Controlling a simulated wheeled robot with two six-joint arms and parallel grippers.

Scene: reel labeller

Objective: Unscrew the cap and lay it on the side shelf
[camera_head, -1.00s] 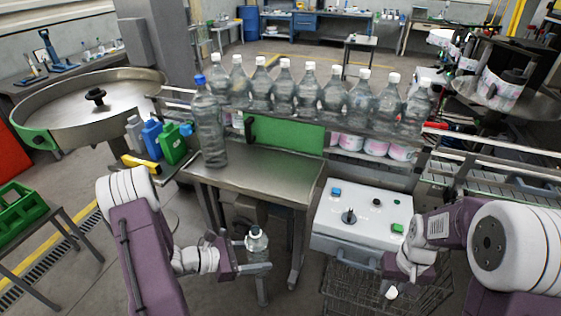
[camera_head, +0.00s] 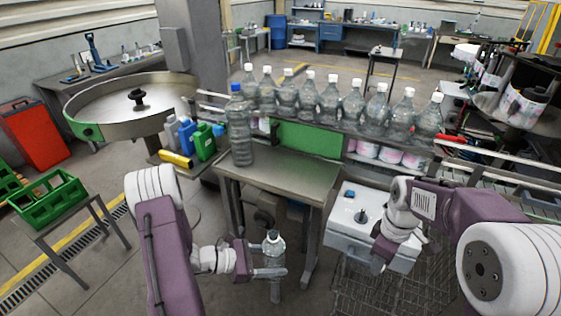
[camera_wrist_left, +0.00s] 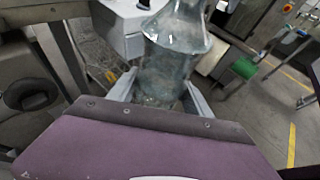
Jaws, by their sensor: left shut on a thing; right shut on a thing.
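A clear bottle (camera_head: 273,252) stands upright between the jaws of my left gripper (camera_head: 270,272), low in front of the metal table. In the left wrist view the bottle (camera_wrist_left: 172,62) sits between both fingers, and its top runs out of the picture. In the head view its pale neck shows no distinct white cap. My right gripper (camera_head: 377,266) is shut, apart from the bottle and over the front of the white control box. What it grips is hidden now; a small white cap-like piece showed at its tips earlier. I cannot tell which surface is the side shelf.
A steel table (camera_head: 285,177) has a bare top, with a large blue-capped bottle (camera_head: 239,128) at its back left. Several white-capped bottles (camera_head: 330,105) line the conveyor behind. The control box (camera_head: 345,218) and a wire basket (camera_head: 375,290) lie under my right arm. A green crate (camera_head: 50,200) is at left.

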